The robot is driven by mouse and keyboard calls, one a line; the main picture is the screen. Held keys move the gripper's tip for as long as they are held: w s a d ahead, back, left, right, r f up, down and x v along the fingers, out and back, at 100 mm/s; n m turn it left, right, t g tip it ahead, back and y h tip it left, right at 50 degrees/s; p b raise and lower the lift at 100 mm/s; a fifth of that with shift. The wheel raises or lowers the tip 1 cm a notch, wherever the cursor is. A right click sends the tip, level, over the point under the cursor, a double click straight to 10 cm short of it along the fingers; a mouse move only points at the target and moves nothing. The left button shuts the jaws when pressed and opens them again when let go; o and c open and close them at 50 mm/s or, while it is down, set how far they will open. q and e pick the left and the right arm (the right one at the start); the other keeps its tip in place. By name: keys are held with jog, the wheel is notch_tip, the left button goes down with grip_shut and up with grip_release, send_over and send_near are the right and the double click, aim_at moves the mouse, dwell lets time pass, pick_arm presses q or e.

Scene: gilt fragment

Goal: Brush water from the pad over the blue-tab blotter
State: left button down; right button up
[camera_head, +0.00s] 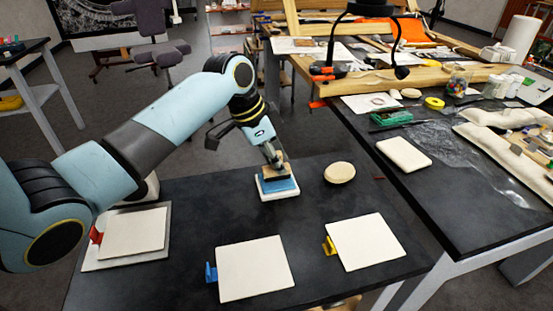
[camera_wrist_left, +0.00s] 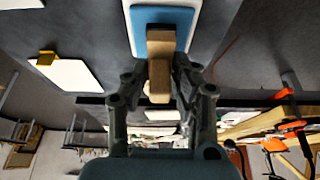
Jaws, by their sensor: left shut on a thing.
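My left gripper (camera_head: 272,157) is shut on a tan wooden brush (camera_head: 273,172), which also shows between its fingers in the left wrist view (camera_wrist_left: 160,48). The brush is at the blue pad (camera_head: 279,187) in a white tray (camera_head: 280,196); I cannot tell whether its underside touches the pad. The blue-tab blotter (camera_head: 255,268) is a cream square lying flat at the front middle of the dark table, its blue tab (camera_head: 211,272) at its left edge. It lies nearer the front than the pad. My right gripper is not in view.
A red-tab blotter (camera_head: 133,232) lies at the left and a yellow-tab blotter (camera_head: 368,242) at the right. A round cream disc (camera_head: 339,173) sits right of the tray. A cluttered bench (camera_head: 450,190) stands at the right. Bare dark tabletop separates the pad from the blotters.

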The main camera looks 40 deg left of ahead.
pick_arm(q)
jog(key=shift+f, duration=0.45)
dwell(0.8)
jog(key=shift+s+f, duration=0.1)
jog(key=shift+f, duration=0.05)
dwell(1.7)
notch_tip(320, 180, up, 7)
jog(key=p, duration=0.8)
dwell(0.5)
